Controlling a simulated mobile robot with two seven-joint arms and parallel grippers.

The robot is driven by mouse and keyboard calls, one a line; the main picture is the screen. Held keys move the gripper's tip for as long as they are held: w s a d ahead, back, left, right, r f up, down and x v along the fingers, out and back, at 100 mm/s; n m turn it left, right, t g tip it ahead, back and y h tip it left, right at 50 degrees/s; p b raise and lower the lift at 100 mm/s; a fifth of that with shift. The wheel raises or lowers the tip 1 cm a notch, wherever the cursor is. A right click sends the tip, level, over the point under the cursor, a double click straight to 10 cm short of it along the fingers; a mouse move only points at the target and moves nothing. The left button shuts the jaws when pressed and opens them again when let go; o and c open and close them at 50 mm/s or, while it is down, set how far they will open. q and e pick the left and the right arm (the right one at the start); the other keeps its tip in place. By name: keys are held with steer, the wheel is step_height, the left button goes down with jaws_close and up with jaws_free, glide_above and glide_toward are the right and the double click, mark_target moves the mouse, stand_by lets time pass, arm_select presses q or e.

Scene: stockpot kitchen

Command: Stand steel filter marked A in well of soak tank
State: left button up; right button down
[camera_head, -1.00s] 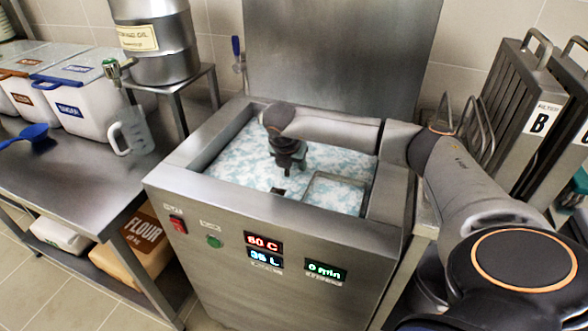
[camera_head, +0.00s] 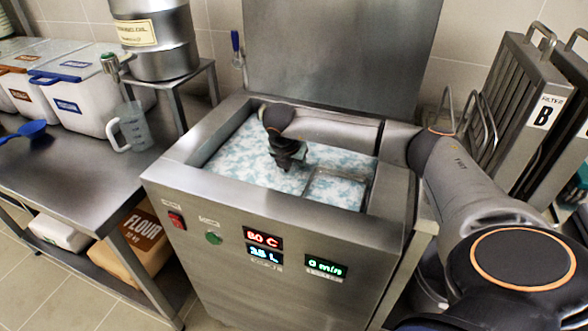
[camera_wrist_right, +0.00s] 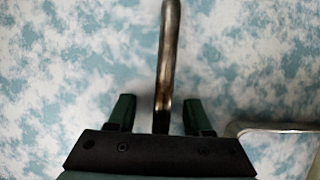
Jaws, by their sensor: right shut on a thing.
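The soak tank (camera_head: 170,172) is a steel box filled with blue-and-white foam (camera_head: 240,150). A rectangular steel rim (camera_head: 338,172), which looks like the well, shows at its front right with foam inside. Part of the rim is also in the right wrist view (camera_wrist_right: 270,127). My right gripper (camera_head: 287,168) is low over the foam, left of the rim. In the wrist view its fingers (camera_wrist_right: 161,115) are either side of a steel bar (camera_wrist_right: 168,50), likely the filter's handle, and shut on it. The filter's body and mark A are hidden, apparently under the foam. My left gripper is out of view.
A filter marked B (camera_head: 525,110) stands in a rack at right. The raised tank lid (camera_head: 340,50) is behind. A steel drum (camera_head: 155,40) on a stand, a clear jug (camera_head: 132,128) and white bins (camera_head: 75,90) are at left. Tank walls surround my gripper.

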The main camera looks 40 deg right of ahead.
steer(key=shift+r, duration=0.15)
steer(key=c, duration=0.5)
jaws_free()
steer(key=shift+o, duration=1.3)
steer(key=shift+s+f, duration=0.1)
steer(key=shift+f, duration=0.1)
steer(key=p+v, duration=0.1)
steer(key=v, duration=1.1)
steer(key=shift+a+r, duration=0.1)
steer(key=shift+r, duration=0.3)
